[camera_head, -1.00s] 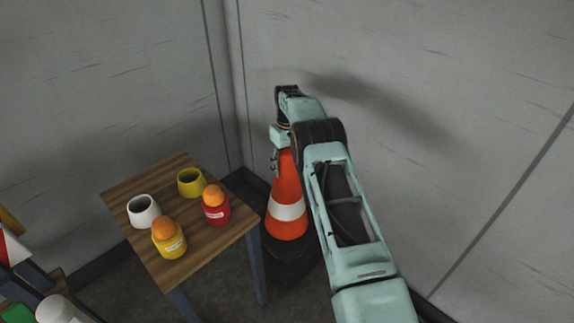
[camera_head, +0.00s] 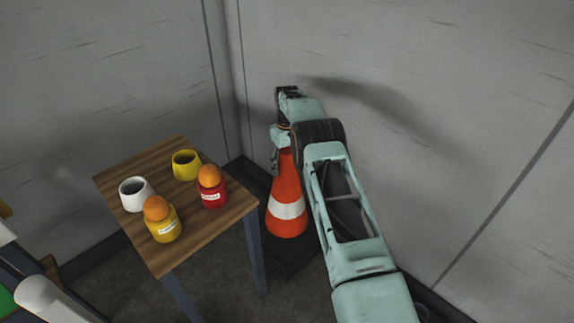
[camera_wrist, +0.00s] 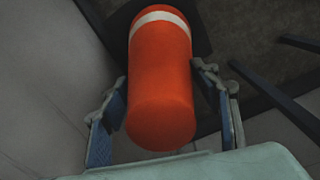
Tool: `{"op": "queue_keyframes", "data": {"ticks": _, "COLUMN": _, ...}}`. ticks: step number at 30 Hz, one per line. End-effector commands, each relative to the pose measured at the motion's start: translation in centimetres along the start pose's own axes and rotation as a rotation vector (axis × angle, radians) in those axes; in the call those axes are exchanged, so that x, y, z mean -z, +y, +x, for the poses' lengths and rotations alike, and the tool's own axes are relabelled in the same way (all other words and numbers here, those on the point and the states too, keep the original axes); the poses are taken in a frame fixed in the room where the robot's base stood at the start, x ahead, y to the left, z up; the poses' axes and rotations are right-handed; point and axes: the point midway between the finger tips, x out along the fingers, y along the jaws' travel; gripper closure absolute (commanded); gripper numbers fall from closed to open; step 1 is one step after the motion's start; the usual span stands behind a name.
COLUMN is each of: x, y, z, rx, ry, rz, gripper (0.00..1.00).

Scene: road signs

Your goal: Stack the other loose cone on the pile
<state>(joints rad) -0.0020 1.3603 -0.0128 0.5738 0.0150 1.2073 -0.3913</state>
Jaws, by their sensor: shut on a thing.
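An orange cone (camera_head: 288,190) with a white band and a dark base (camera_head: 290,255) stands upright beside the small table in the head view. My gripper (camera_head: 279,150) is at its top, partly hidden by my arm. In the wrist view the orange cone (camera_wrist: 160,75) lies between the two fingers of my gripper (camera_wrist: 160,90), top towards the camera. The gripper is shut on it. Whether the base touches the floor or another cone beneath cannot be told. No separate second cone or pile can be made out.
A wooden table (camera_head: 195,225) to the left holds a white cup (camera_head: 135,195), a yellow cup (camera_head: 186,165), a yellow jar (camera_head: 164,227) and a red jar (camera_head: 213,194), both orange-topped. Grey walls meet in a corner close behind. More items show at the lower left edge.

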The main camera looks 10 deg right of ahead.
Motion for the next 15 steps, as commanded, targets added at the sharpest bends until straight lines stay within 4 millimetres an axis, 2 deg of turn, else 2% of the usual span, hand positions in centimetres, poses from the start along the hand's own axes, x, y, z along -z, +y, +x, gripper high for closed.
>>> {"op": "queue_keyframes", "data": {"ticks": 15, "x": 0.2, "y": 0.1, "z": 3.5, "rx": -0.002, "ry": 0.005, "rz": 0.0, "gripper": 1.0}}
